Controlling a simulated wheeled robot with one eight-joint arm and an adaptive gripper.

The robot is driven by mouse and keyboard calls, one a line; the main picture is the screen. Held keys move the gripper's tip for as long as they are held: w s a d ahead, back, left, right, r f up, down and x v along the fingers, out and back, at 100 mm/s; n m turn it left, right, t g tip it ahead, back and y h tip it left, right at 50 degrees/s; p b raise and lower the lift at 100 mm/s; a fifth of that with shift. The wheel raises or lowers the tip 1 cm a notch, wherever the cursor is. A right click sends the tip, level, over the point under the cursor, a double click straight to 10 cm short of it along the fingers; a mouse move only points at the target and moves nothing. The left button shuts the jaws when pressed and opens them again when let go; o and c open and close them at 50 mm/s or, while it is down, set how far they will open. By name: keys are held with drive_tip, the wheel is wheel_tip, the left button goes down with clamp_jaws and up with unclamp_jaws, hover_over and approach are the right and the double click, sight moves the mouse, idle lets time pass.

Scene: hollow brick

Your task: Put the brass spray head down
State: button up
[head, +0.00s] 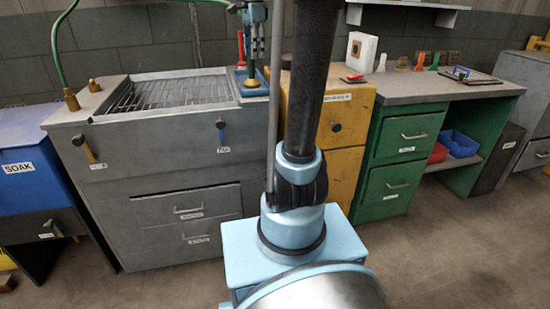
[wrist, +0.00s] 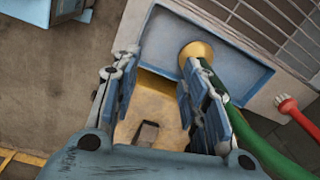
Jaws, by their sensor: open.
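The brass spray head (wrist: 196,52), with a green hose (wrist: 245,140) behind it, shows in the wrist view over a shallow blue tray (wrist: 238,70). In the head view the brass spray head (head: 252,78) is a small shape low at the blue tray (head: 241,72). My gripper (wrist: 158,60) is open above the tray. The spray head is close to the tip of its right finger, which hides part of it and the hose. I cannot tell whether they touch. My gripper (head: 255,55) also shows in the head view, pointing down.
A slatted grate (head: 165,93) lies left of the tray on the grey sink cabinet (head: 150,140). A red-handled brush (wrist: 290,105) is near the tray. A yellow cabinet (head: 352,120) and a green workbench (head: 395,160) stand to the right. The floor at right is clear.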

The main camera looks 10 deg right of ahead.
drive_tip(key=s+f+n+t, duration=0.1)
drive_tip(key=s+f+n, duration=1.4)
drive_tip(key=s+f, duration=1.4)
drive_tip(key=shift+s+d+n+t, duration=0.2)
drive_tip(key=shift+d+n+t, duration=0.1)
drive_tip(key=shift+n+t, duration=0.1)
drive_tip(key=shift+w+f, duration=0.15)
drive_tip(key=shift+w, duration=0.3)
drive_tip(key=shift+c, duration=0.8)
drive_tip(key=shift+s, duration=0.2)
